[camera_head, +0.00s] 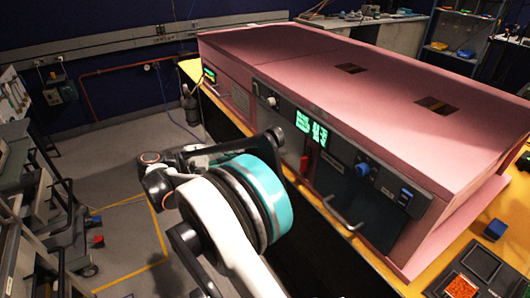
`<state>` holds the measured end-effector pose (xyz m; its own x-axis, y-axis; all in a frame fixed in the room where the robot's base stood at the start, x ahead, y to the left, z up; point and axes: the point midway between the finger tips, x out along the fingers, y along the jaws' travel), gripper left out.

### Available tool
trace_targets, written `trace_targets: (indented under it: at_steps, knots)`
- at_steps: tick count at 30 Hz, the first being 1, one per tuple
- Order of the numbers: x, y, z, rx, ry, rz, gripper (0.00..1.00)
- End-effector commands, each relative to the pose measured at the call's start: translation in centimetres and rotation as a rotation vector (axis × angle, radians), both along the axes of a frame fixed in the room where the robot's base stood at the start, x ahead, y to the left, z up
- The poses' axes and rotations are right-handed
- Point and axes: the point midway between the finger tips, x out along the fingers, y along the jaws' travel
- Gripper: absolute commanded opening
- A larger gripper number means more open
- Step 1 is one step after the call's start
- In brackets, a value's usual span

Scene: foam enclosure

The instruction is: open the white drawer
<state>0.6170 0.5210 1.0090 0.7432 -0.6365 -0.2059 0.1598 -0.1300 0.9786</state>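A large pink foam enclosure (320,50) stands on a yellow-topped bench. Its dark front panel (355,195) faces me and carries a pale bar handle (345,216) low down. I cannot make out a clearly white drawer; part of the front is hidden behind my arm. My arm, white with a teal ring, fills the lower middle of the view. A dark part of it reaches right towards the enclosure's front, and its tip (274,138) is partly behind the ring. I cannot make out my gripper's fingers or whether they touch anything.
The front panel also has green displays (311,128), a red lever (304,164) and a blue knob (362,169). Small trays and blocks lie on the bench (440,262) at lower right. Carts and equipment stand at the left.

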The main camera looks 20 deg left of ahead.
Motion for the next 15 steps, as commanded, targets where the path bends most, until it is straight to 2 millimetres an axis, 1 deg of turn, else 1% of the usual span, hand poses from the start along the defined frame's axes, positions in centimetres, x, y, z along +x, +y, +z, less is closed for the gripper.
trace_targets:
  at_steps: [5,15]
  knots:
    - [1.5,-1.4,-0.5,0.000,0.000,-0.003,0.29]
    - [6.4,-5.6,-1.9,0.001,-0.001,-0.002,0.29]
